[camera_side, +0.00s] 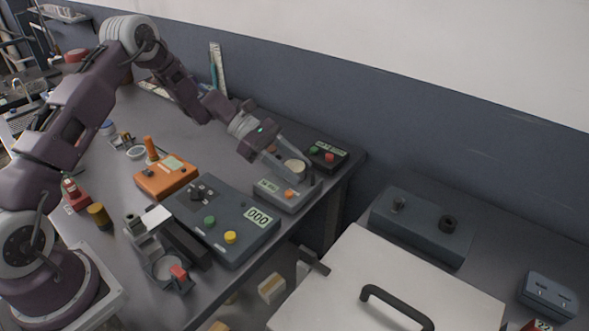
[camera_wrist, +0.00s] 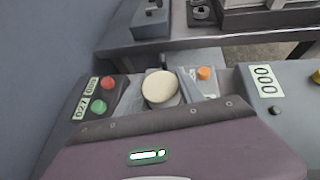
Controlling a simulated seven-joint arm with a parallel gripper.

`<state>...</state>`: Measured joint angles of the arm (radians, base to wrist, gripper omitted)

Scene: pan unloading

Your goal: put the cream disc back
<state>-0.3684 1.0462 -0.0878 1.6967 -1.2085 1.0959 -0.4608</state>
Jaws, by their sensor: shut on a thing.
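The cream disc (camera_side: 296,167) is at the far right corner of the dark bench, at or over a small grey device (camera_side: 286,198) with an orange button and a display. In the wrist view the disc (camera_wrist: 160,87) is round and pale, seen face-on between my fingers. My gripper (camera_side: 290,168) is shut on the disc, reaching down from the upper left. The fingers and disc hide part of the grey device. I cannot tell whether the disc touches the device.
A black box (camera_side: 328,154) with red and green buttons stands close behind the disc. A large blue-grey device (camera_side: 222,220) with a 000 display and an orange device (camera_side: 165,178) stand to the left. The bench's right edge is close by. A white lidded surface (camera_side: 375,280) lies beyond a gap.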

